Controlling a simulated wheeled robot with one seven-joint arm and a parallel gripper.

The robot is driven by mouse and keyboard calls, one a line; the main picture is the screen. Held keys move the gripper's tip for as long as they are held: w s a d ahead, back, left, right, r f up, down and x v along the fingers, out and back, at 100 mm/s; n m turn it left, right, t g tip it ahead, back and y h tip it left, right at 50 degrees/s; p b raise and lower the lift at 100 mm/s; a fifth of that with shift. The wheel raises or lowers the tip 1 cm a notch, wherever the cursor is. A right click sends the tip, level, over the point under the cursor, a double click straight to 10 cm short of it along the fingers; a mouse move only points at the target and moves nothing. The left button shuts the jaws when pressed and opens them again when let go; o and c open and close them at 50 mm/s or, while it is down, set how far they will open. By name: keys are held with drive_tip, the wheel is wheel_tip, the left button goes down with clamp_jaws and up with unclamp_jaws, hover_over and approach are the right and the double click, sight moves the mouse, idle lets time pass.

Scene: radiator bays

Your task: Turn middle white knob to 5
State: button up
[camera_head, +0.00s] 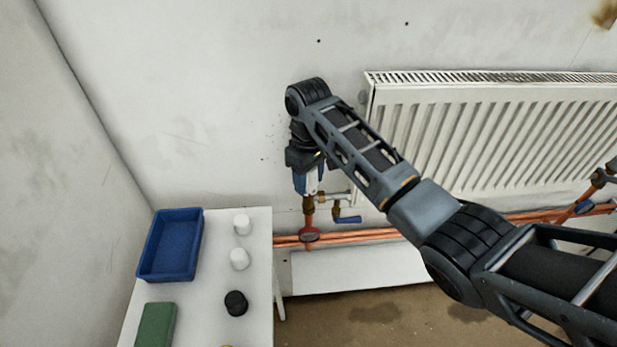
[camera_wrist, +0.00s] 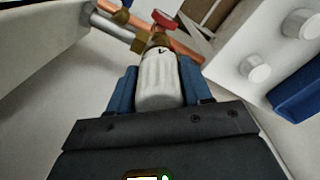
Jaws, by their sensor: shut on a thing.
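My gripper (camera_head: 307,184) points down at the left end of the radiator, its blue fingers around a white knob (camera_head: 312,183). In the wrist view my gripper (camera_wrist: 159,88) is shut on the ribbed white knob (camera_wrist: 157,72), one finger on each side. The knob sits in line with a brass valve body (camera_wrist: 158,40). A small dark mark shows on the knob near its valve end, but I cannot read it surely. The fingers hide the knob's sides.
A white radiator (camera_head: 480,135) hangs on the wall at right. Copper pipes (camera_head: 360,235), a red handle (camera_head: 309,235) and a blue lever (camera_head: 348,219) lie close below my gripper. A white table (camera_head: 200,290) at left bears a blue tray (camera_head: 150,272), loose white caps (camera_head: 242,225) and a black cap (camera_head: 236,303).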

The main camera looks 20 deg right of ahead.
drive_tip(key=n, duration=0.4)
drive_tip(key=shift+n, duration=0.4)
idle(0.4)
drive_tip(key=o, duration=1)
drive_tip(key=shift+o, duration=0.2)
drive_tip(key=shift+r+b, duration=0.55)
drive_tip(key=shift+r, duration=3.35)
